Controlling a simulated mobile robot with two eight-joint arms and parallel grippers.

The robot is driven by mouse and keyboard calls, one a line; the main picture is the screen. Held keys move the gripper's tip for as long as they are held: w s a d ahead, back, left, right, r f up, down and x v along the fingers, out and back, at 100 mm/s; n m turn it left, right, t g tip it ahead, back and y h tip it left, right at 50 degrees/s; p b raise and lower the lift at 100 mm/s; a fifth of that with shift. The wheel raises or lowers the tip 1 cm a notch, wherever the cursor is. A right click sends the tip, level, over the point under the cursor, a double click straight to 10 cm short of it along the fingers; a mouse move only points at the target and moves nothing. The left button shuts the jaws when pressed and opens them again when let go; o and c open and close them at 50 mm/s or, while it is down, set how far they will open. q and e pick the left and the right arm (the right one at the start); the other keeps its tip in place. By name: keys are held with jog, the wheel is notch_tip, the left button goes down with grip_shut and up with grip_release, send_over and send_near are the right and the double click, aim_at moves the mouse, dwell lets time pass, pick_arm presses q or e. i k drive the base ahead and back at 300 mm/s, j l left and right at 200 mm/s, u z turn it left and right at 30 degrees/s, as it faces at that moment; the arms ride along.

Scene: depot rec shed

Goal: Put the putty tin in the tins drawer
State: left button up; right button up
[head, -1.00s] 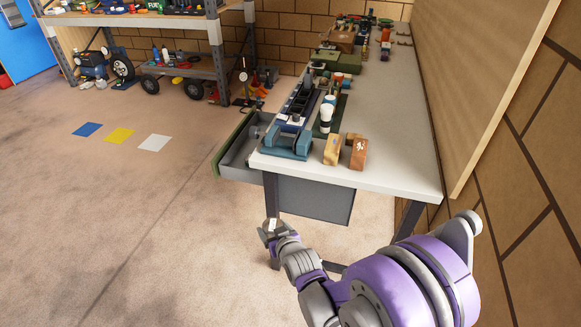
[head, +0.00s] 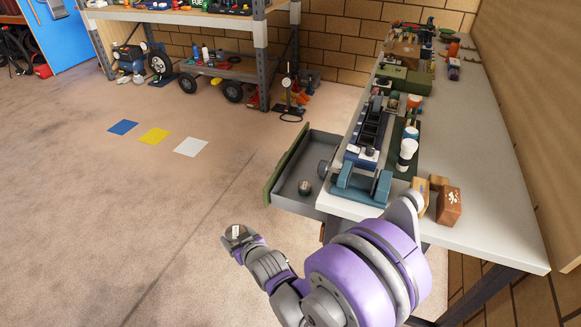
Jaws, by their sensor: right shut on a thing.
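My right gripper (head: 237,238) is low in the middle of the head view, left of the drawer and apart from it. It is shut on a small pale-topped thing, apparently the putty tin (head: 235,230), mostly hidden by the fingers. The open drawer (head: 287,205) has a green front and grey inside, and sticks out to the left from under the bench. I cannot read any label on the drawer. My left gripper is not in view.
The bench (head: 480,190) carries a blue vise-like tool (head: 361,184), wooden blocks (head: 449,205), bottles and a green case (head: 405,80). Shelving (head: 262,60) stands at the back. The floor (head: 110,210) to the left is clear, with three coloured squares.

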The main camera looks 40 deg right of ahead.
aim_at(321, 155)
jog(key=i+u, duration=0.2)
jog(key=i, duration=1.15)
jog(key=i+z, duration=0.6)
jog(key=z, duration=0.15)
jog(key=i+j+z, duration=0.2)
jog(key=z, duration=0.15)
jog(key=i+z, duration=0.25)
jog(key=z, duration=0.15)
jog(key=i+j+z, duration=0.1)
jog(key=z, duration=0.35)
jog(key=i+j+z, duration=0.2)
jog(key=z, duration=0.2)
jog(key=i+j+z, duration=0.7)
jog(key=z, duration=0.15)
jog(key=i+j+z, duration=0.1)
jog(key=i+j, duration=0.1)
jog(key=j, duration=0.2)
jog(key=z, duration=0.05)
